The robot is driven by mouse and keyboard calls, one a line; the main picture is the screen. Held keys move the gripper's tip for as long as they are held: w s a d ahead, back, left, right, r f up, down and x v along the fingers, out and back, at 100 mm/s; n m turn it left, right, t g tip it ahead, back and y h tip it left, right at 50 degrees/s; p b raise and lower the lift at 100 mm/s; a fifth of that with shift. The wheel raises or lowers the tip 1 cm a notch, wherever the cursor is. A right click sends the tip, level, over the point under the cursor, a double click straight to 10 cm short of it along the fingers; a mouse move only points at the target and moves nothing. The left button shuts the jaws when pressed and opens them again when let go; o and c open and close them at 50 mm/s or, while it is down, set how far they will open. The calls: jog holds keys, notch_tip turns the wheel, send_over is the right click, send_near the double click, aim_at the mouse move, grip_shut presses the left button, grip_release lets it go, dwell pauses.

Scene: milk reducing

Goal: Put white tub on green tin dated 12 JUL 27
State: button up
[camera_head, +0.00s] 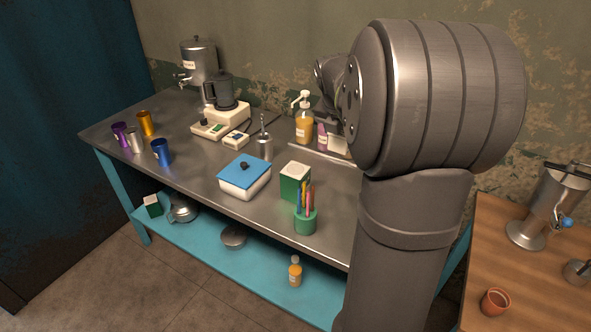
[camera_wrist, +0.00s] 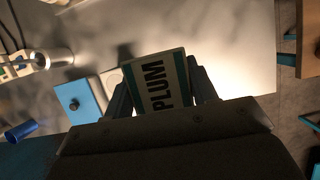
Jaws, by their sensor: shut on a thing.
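In the wrist view my gripper (camera_wrist: 160,85) is shut on a container (camera_wrist: 153,72) with a white face, teal bands and the word PLUM. I cannot tell for sure whether it is the white tub. My arm hides the gripper and this container in the head view. A green tin (camera_head: 294,183) with a white top and a green mark stands on the steel table, behind the pen cup. A smaller green and white box (camera_head: 152,205) lies on the lower shelf. No date is readable on either.
A blue-lidded white box (camera_head: 245,178) stands left of the green tin; its blue lid (camera_wrist: 85,100) also shows in the wrist view. A green pen cup (camera_head: 306,219) stands in front. A pump bottle (camera_head: 305,121) is behind.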

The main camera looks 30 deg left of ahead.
jog(key=a+f, duration=0.2)
jog(key=a, duration=0.2)
jog(key=s+a+f, duration=0.1)
jog(key=a+f, duration=0.1)
jog(key=a, duration=0.2)
jog(key=a+f, duration=0.2)
jog(key=a, duration=0.2)
jog(key=shift+s+a+f, duration=0.25)
jog(key=shift+s+f, duration=0.05)
jog(key=shift+s, duration=0.1)
jog(key=shift+f, duration=2.05)
jog(key=shift+f, duration=0.2)
jog(key=o, duration=1)
jog(key=shift+r, duration=0.1)
jog(key=v, duration=1.2)
jog(key=shift+r, duration=0.15)
